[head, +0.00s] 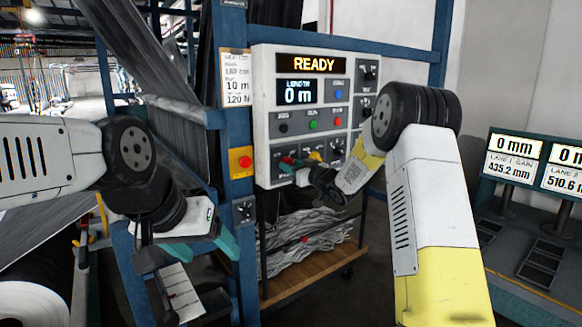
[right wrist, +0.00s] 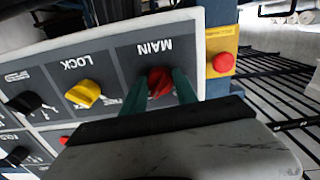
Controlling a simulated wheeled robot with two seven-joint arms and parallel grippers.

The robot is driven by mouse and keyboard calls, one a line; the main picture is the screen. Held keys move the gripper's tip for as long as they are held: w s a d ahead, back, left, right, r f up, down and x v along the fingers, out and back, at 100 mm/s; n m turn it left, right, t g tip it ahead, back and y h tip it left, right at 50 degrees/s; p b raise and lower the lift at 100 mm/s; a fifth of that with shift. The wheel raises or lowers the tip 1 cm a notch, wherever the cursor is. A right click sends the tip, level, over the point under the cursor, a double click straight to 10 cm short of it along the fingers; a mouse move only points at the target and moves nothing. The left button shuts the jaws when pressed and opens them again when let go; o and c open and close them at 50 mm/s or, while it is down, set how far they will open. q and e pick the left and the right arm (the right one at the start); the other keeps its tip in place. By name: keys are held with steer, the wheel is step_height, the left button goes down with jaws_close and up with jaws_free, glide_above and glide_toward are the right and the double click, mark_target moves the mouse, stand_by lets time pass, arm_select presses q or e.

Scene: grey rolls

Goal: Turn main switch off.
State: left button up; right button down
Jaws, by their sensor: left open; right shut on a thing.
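The main switch is a red rotary knob (right wrist: 159,78) on a grey plate marked MAIN, which appears upside down in the right wrist view. It sits at the lower left of the white control panel (head: 262,120). My right gripper (head: 290,165) reaches in from the right and is shut on the knob. Its two teal fingers (right wrist: 160,92) lie on either side of the knob, partly covering it. The panel display reads READY. My left gripper (head: 196,258) is open and empty, low at the left, away from the panel.
A yellow LOCK knob (right wrist: 84,94) sits beside the main switch. A red emergency button (head: 244,161) on a yellow plate is on the blue post left of the panel. A cart (head: 310,275) with crumpled grey material stands below. Lane displays (head: 515,155) stand at the right.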

steer(key=n, duration=0.4)
steer(key=shift+n, duration=0.4)
steer(key=n, duration=0.9)
steer(key=shift+n, duration=1.8)
steer(key=shift+d, duration=0.1)
steer(key=c, duration=0.9)
jaws_free()
steer(key=shift+c, duration=0.2)
steer(key=shift+r, duration=0.1)
